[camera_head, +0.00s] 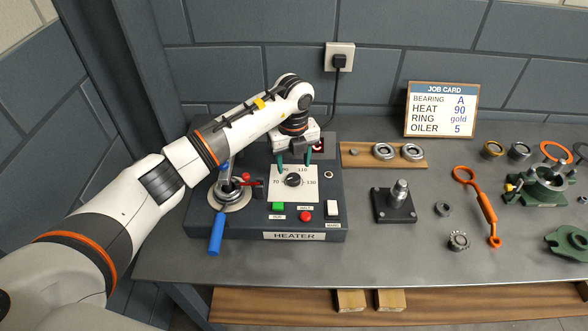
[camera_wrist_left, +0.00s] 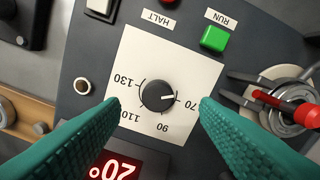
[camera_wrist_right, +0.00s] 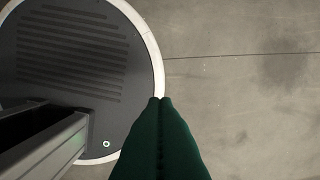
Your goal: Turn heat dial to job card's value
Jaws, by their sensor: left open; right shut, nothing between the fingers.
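The heat dial (camera_head: 292,180) is a black knob on a white scale plate on the heater (camera_head: 240,228). In the left wrist view the dial (camera_wrist_left: 157,96) has its white pointer line toward 70; the scale also shows 90, 110 and 130. The job card (camera_head: 442,110) reads bearing A, heat 90, ring gold, oiler 5. My left gripper (camera_head: 294,163) is open above the scale plate, and in its wrist view the fingers (camera_wrist_left: 160,103) stand either side of the dial, apart from it. My right gripper (camera_wrist_right: 160,101) is shut and empty over the floor, outside the head view.
The heater has a green run button (camera_head: 278,206), a red halt button (camera_head: 306,216), a white switch (camera_head: 332,207) and a blue-handled lever (camera_head: 216,232) at its left. A red-lit display (camera_wrist_left: 112,168) lies beside the scale. Bearings, a post and orange tools stand to the right.

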